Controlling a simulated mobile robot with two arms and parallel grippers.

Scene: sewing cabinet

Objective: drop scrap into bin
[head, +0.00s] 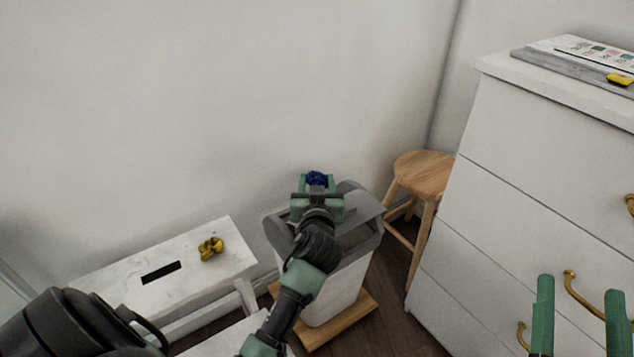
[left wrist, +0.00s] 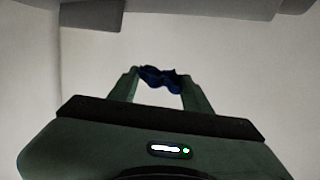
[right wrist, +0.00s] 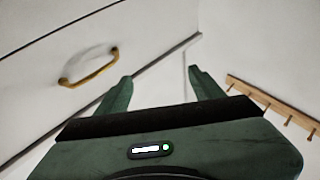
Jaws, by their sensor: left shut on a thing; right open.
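A crumpled dark blue scrap (head: 317,178) is held between the fingertips of my left gripper (head: 317,184), which is shut on it. It also shows between the fingers in the left wrist view (left wrist: 160,78). The bin (head: 338,290) is pale with a grey top and stands on a wooden base. In the head view, the gripper and scrap overlap the bin's top; my arm hides part of the opening. A crumpled yellow scrap (head: 210,248) lies on the white bench. My right gripper (head: 580,285) is open and empty, in front of the white drawers.
The white bench (head: 215,280) with a dark slot stands left of the bin. A wooden stool (head: 423,173) stands right of it, beside the white drawer cabinet (head: 520,170) with brass handles. A wooden peg rail (right wrist: 275,105) shows in the right wrist view.

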